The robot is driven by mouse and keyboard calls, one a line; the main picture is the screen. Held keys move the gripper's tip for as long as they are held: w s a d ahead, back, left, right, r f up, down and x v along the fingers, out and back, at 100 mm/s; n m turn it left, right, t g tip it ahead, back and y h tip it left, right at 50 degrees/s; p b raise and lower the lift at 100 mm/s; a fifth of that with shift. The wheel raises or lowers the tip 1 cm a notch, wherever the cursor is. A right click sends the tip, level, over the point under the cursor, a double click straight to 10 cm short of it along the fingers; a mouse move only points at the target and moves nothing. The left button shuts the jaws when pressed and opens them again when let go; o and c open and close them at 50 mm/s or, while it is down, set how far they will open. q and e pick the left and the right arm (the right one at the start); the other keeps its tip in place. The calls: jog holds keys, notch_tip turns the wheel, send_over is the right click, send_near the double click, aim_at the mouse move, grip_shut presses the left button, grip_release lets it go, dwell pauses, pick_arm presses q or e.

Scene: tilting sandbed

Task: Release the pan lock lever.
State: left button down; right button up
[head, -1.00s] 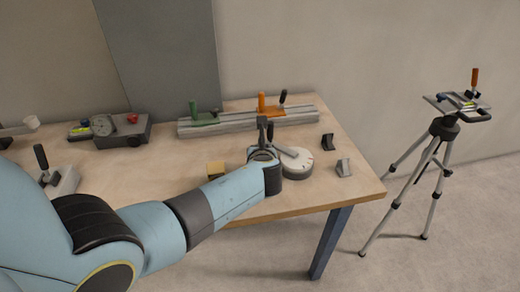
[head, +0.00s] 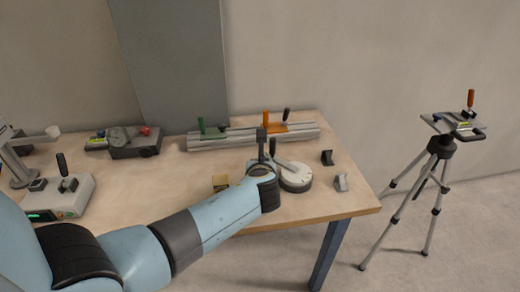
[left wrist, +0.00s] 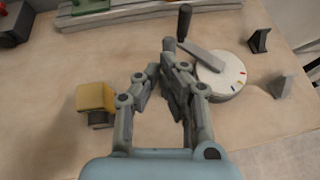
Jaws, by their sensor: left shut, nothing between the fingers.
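A round white-topped disc unit (head: 296,179) with a dark grey side sits near the right end of the bench. A grey lever arm (head: 290,164) reaches over its top to an upright black handle; this looks like the pan lock lever. In the left wrist view the disc (left wrist: 231,76) has coloured marks, and the black handle (left wrist: 185,20) stands at the lever's far left end. My left gripper (head: 262,140) is just left of the lever, shut and empty. Its fingers (left wrist: 164,78) meet short of the handle; whether they touch the lever is hard to tell. My right gripper is out of view.
A yellow block (left wrist: 96,98) lies left of my gripper. Two small dark and grey pieces (head: 327,157) (head: 341,182) sit right of the disc. A rail (head: 230,140) with green and orange carriages runs behind. A tripod (head: 440,149) stands right of the bench.

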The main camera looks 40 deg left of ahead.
pick_arm(q)
notch_tip(320, 180, up, 6)
jog(key=s+d+p, duration=0.1)
jog(key=s, duration=0.1)
jog(key=shift+d+f, duration=0.25)
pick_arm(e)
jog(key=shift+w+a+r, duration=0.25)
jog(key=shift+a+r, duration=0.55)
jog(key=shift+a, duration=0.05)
pick_arm(q)
jog(key=shift+s, duration=0.1)
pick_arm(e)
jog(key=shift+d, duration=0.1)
